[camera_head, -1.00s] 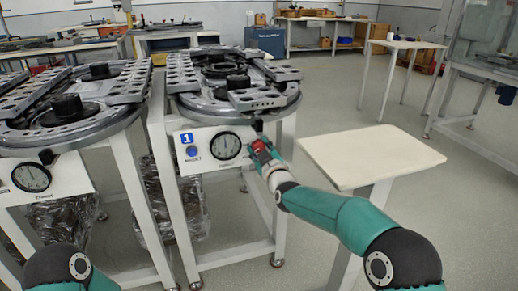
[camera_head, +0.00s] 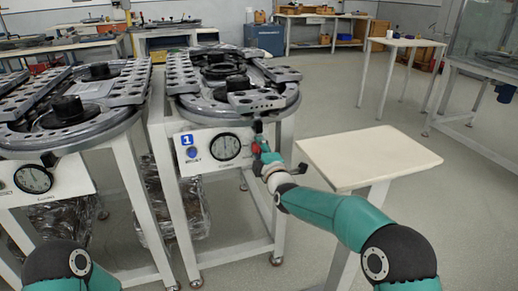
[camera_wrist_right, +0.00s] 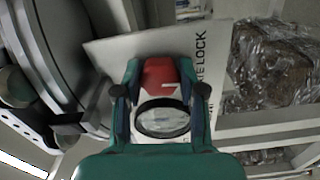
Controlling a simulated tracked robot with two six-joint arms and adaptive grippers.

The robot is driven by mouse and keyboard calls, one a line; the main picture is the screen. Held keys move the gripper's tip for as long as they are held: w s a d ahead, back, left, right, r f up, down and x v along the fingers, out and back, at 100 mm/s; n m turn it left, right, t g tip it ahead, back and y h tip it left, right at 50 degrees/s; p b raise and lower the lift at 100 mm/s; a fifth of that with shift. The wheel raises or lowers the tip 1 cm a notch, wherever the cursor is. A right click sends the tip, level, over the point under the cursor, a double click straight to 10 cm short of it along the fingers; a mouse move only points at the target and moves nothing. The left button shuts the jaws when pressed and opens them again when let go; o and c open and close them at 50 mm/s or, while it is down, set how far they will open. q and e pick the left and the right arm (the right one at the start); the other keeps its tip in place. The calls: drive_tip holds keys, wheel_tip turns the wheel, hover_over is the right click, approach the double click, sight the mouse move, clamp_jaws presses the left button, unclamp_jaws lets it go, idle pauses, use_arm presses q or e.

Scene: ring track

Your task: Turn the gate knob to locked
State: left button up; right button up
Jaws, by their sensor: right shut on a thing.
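The gate knob (camera_wrist_right: 160,74) is red, with a small white mark, and sits between my right gripper's fingers in the right wrist view. My right gripper (camera_head: 258,152) is shut on it at the right end of the white front panel (camera_head: 174,160) in the head view. Behind the knob in the wrist view, a white plate (camera_wrist_right: 110,50) carries dark lettering, of which "LOCK" is readable. The fingers hide part of the knob and lettering. My left gripper is out of view; only part of that arm shows at lower left.
The panel has a round dial (camera_head: 225,146) and a blue button (camera_head: 191,153). Above is the ring track (camera_head: 228,84). A similar station (camera_head: 66,118) stands at left. A small bare-topped table (camera_head: 368,156) stands close right of my right arm.

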drive_tip(key=shift+s+a+f+n, duration=0.1)
drive_tip(key=shift+a+f+n, duration=0.2)
drive_tip(key=shift+n, duration=0.5)
drive_tip(key=shift+f, duration=0.15)
drive_tip(key=o, duration=1.2)
drive_tip(key=shift+c, duration=0.2)
drive_tip(key=shift+d+r, duration=0.15)
drive_tip(key=shift+r, duration=0.1)
drive_tip(key=shift+s+d+r, duration=0.1)
drive_tip(key=shift+s+d, duration=0.1)
drive_tip(key=shift+s, duration=0.2)
drive_tip(key=v, duration=1.1)
